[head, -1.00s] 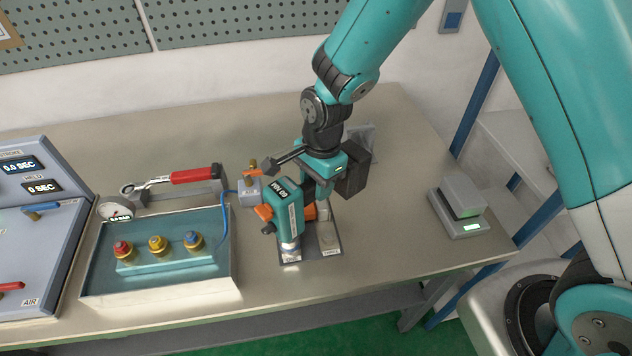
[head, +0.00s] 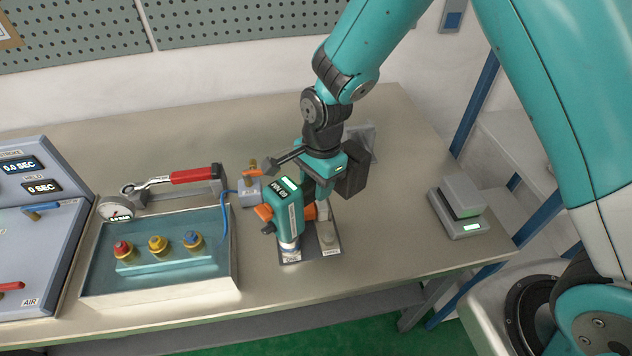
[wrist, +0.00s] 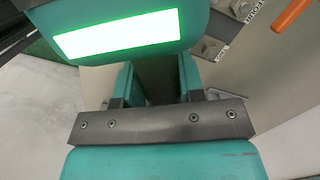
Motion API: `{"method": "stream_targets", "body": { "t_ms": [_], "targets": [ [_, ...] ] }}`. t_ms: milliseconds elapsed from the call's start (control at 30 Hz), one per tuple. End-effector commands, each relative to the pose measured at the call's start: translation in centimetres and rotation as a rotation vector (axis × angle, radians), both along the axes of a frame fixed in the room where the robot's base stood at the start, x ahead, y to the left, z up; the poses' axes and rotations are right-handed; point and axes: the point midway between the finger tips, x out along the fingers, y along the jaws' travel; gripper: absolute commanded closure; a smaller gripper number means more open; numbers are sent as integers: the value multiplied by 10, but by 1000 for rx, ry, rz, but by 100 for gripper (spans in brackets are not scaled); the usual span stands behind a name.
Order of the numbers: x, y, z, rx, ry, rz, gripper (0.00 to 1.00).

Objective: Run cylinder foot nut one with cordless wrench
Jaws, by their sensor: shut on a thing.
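The cordless wrench (head: 290,215) is teal and orange with a lit green display. In the head view it stands upright over a dark plate (head: 329,246) on the bench, and its lower end meets the plate's left part. My gripper (head: 318,197) is shut on the wrench from its right side. In the wrist view my gripper (wrist: 160,75) has its jaws on the tool, and the wrench's bright display (wrist: 117,33) fills the top. Two hex nuts show at upper right, one here (wrist: 212,47), beside small tilted labels. I cannot tell whether either is cylinder foot nut one.
Left of the plate is a tray (head: 160,290) with red, yellow and blue capped fittings. A red-handled hand wrench (head: 180,178) lies behind it, and a grey control panel (head: 35,250) stands at far left. A small scale (head: 462,215) sits at right. Bench between plate and scale is clear.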

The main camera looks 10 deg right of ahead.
Motion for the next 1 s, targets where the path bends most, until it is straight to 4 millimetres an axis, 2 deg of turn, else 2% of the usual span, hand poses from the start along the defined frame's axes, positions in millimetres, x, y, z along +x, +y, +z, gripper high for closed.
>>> {"method": "stream_targets", "body": {
  "t_ms": [267, 1000],
  "targets": [
    [0, 0, 6, 0, 0, 0, 100],
    [0, 0, 49, 0, -1, 0, 100]
  ]
}}
